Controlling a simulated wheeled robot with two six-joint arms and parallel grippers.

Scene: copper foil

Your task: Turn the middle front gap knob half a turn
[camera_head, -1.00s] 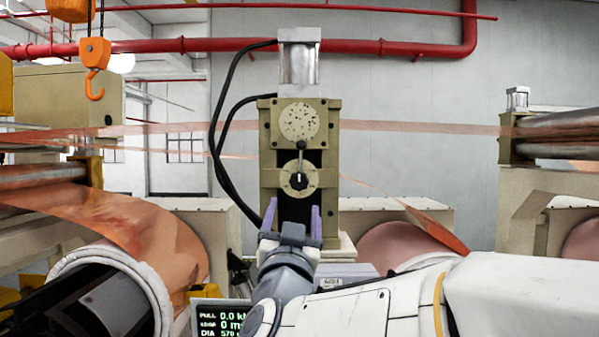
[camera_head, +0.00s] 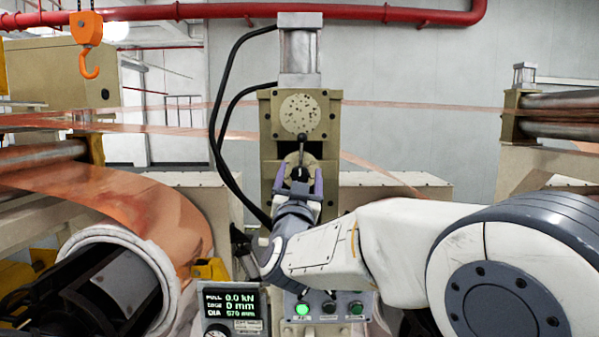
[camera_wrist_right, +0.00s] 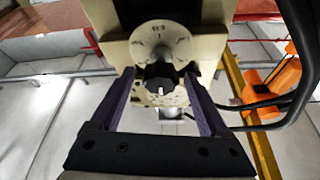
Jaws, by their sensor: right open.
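The middle front gap knob (camera_head: 299,174) is a black knob with a white mark, on a cream dial on the beige roller stand (camera_head: 268,140). In the right wrist view the knob (camera_wrist_right: 160,76) lies between the tips of the purple fingers. My right gripper (camera_head: 298,180) is open, with one finger to each side of the knob in the head view. The same gripper in the right wrist view (camera_wrist_right: 165,95) shows gaps between its fingers and the knob. I cannot tell whether the fingertips reach past the knob's face. My left gripper is not in view.
A small lever (camera_head: 302,147) stands just above the dial. Black hoses (camera_head: 222,130) loop at the stand's left. Copper foil (camera_head: 130,205) runs over a roll at left. A display (camera_head: 229,304) and a button panel (camera_head: 328,307) sit below my right arm.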

